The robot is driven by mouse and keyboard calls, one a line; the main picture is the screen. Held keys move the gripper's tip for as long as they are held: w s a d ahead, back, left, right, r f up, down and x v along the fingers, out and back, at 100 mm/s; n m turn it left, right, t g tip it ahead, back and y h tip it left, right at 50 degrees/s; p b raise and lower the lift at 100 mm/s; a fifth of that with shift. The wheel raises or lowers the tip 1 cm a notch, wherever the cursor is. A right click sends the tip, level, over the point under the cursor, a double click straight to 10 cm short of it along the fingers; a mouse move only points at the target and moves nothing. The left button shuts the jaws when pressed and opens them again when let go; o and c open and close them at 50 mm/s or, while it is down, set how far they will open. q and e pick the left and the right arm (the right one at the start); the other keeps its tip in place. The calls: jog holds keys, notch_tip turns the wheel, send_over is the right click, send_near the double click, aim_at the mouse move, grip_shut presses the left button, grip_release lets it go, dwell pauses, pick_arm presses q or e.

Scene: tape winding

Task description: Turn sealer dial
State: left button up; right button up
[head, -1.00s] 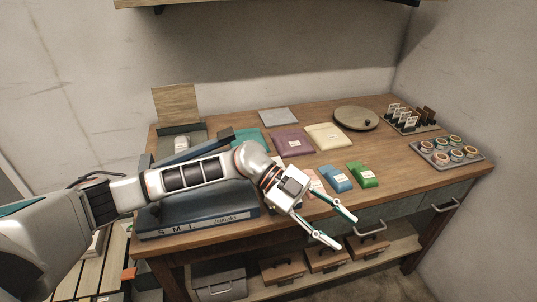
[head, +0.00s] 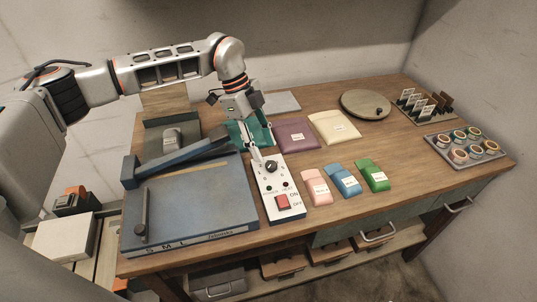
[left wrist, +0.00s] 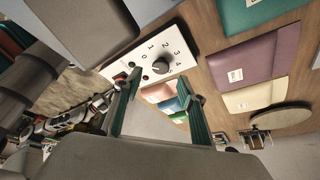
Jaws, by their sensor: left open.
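The panel carries a black dial (head: 271,166) above small indicators and a red switch (head: 283,202) marked ON and OFF. In the left wrist view the dial (left wrist: 160,66) shows with numbers around it. My left gripper (head: 262,150) is open and empty, pointing down just behind the dial in the head view. In the left wrist view its fingers (left wrist: 160,110) are spread, apart from the dial. My right gripper is not in view.
Pink, blue and green packets (head: 345,180) lie right of the panel. Purple (head: 296,135) and cream (head: 334,127) pouches lie behind them. A round wooden board (head: 365,103), a card rack (head: 424,107) and a tray of tape rolls (head: 466,146) stand at the right.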

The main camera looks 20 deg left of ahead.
aim_at(271, 164)
pick_arm(q)
jog(key=shift+p+x, duration=0.35)
jog(key=shift+x, duration=2.2)
jog(key=c, duration=1.1)
